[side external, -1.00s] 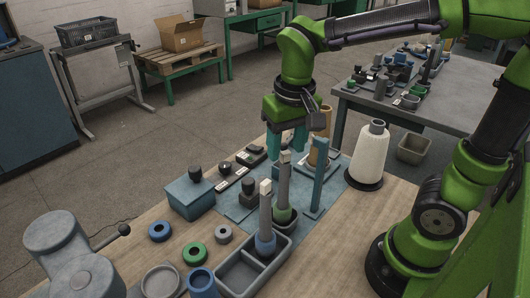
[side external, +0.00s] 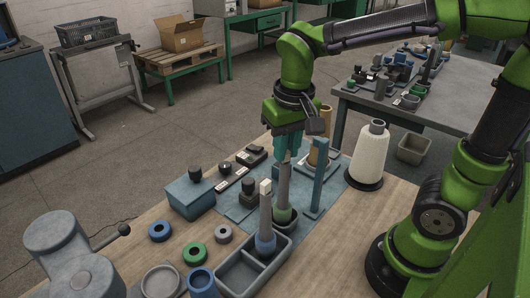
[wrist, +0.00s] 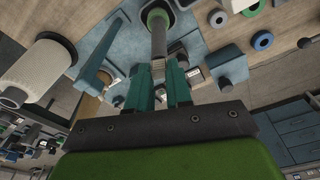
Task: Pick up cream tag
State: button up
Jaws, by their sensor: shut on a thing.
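My gripper (side external: 287,156) points down over the top of a grey post (side external: 284,191) that stands in a green collar (side external: 284,216). Its teal fingers are shut on the cream tag at the top of this post, and they hide the tag in the side view. In the wrist view the fingers (wrist: 163,84) close around the top end of the post (wrist: 158,42).
A teal upright (side external: 319,175) stands close to the right of my gripper, with a tan cylinder (side external: 318,151) behind it. A white cone (side external: 370,155) is further right. A blue box (side external: 190,197) and a grey divided tray (side external: 238,276) lie left and in front. Several rings lie on the wood.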

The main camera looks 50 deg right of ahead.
aim_at(289, 152)
jog(key=shift+r, duration=0.5)
jog(key=r, duration=0.1)
jog(key=s+r, duration=0.1)
jog(key=shift+d+r, duration=0.15)
jog(key=shift+r, duration=0.2)
jog(key=s+d+r, duration=0.1)
jog(key=s+r, duration=0.1)
jog(key=s, duration=0.5)
jog(key=s+d+r, duration=0.2)
jog(key=s, duration=0.5)
jog(key=shift+s, duration=0.3)
jog(key=shift+r, duration=0.15)
